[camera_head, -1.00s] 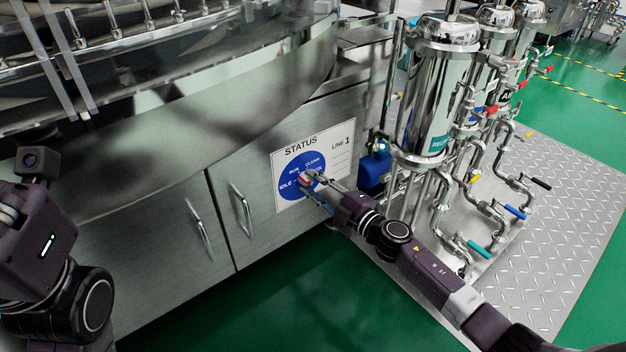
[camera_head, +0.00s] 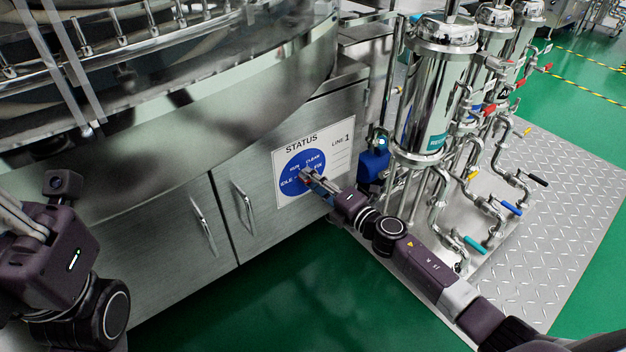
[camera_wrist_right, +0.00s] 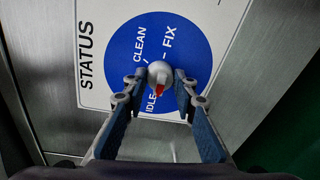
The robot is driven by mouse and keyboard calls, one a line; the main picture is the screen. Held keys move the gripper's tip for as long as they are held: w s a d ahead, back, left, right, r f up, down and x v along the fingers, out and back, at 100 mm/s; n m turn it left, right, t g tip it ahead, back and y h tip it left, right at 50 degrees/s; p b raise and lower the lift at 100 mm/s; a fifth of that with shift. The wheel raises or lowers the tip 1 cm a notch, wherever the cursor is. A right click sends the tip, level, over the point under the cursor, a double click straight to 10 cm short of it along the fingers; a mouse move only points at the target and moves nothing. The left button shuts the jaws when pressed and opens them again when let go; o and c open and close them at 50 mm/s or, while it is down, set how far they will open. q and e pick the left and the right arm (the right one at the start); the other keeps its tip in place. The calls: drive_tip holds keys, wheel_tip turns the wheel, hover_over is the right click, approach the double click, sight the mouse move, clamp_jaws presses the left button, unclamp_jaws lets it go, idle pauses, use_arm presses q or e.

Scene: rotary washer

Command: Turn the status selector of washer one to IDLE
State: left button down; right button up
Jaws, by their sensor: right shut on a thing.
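The status dial (camera_head: 312,160) is a blue disc with RUN, CLEAN, IDLE and FIX around it, on a white STATUS, LINE 1 plate (camera_head: 340,149) on the washer's steel front. The selector is a silver knob (camera_wrist_right: 160,70) with a red pointer, seen in the right wrist view. The pointer faces down there, close to the IDLE label. My right gripper (camera_head: 308,174) is at the dial; its blue-padded fingers (camera_wrist_right: 160,77) are shut on the knob from both sides. RUN is hidden by a finger in the wrist view. My left gripper (camera_head: 20,222) shows only partly at the left edge.
Steel cabinet doors with handles (camera_head: 243,207) are left of the plate. A blue part (camera_head: 373,166) and steel filter housings (camera_head: 435,90) with pipes and coloured valve handles stand close to my right arm. The green floor (camera_head: 290,295) in front is clear.

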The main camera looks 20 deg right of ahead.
drive_tip(key=shift+a, duration=0.1)
idle(0.3)
drive_tip(key=o, duration=1.2)
drive_tip(key=shift+c, duration=0.2)
drive_tip(key=v, duration=1.2)
drive_tip(key=shift+s, duration=0.1)
